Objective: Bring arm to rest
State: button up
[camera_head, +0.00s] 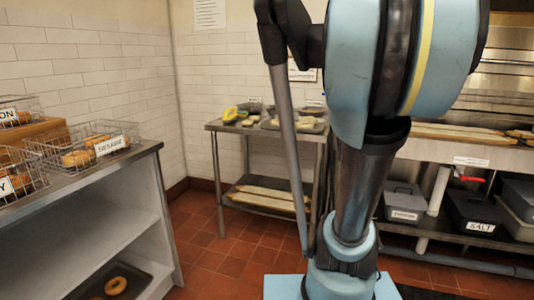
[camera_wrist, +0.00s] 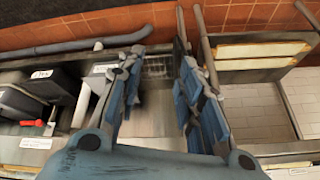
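My gripper (camera_wrist: 163,62) shows in the wrist view with its two blue-and-grey fingers spread apart. Nothing is held between the fingers. The wrist view looks turned over, with the red floor at its top edge. In the head view my arm (camera_head: 350,190) fills the middle right, with large light-blue links and a dark lower section. My gripper cannot be seen in the head view.
A counter (camera_head: 75,180) with wire baskets of bagels (camera_head: 95,150) stands at the left. A metal table (camera_head: 222,126) is behind my arm. Bins, including one marked SALT (camera_head: 480,212), sit on a shelf at the right. Red floor (camera_head: 215,255) is open between.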

jog(key=s+a+f+n+g+y, duration=0.1)
jog(key=s+a+f+n, duration=0.1)
jog(key=s+a+n, duration=0.2)
jog(key=s+a+f+n+g+y, duration=0.1)
jog(key=s+a+f+n, duration=0.2)
jog(key=s+a, duration=0.5)
jog(key=shift+s+a+n+g, duration=0.3)
jog(key=shift+s+n, duration=0.2)
jog(key=shift+s, duration=0.75)
